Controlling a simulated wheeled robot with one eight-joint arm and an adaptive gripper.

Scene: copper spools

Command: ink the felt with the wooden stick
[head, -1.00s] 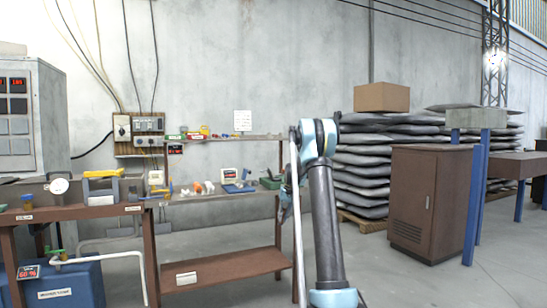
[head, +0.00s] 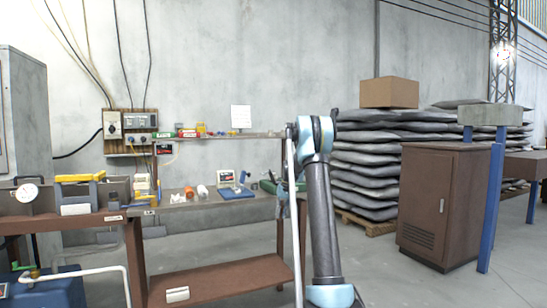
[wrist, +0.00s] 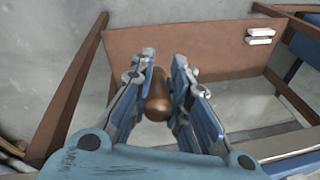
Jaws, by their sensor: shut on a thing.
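My gripper (wrist: 164,62) is in the wrist view, its two blue-and-grey fingers closed on a brown, round-ended rod, the wooden stick (wrist: 157,104). The stick is seen nearly end on, so its length is hidden. The gripper hangs in the air, with a brown shelf board and the floor behind it. In the head view my arm stands up in front of the bench's right end and largely hides the gripper. I cannot make out the felt for certain among the small items on the bench.
The workbench (head: 195,207) carries an orange spool (head: 189,193), a blue-based device (head: 236,192) and a green box (head: 268,186). A yellow-and-grey tool (head: 79,179) sits further left. A brown cabinet (head: 440,205) and stacked sacks (head: 370,170) stand right. Floor between bench and cabinet is clear.

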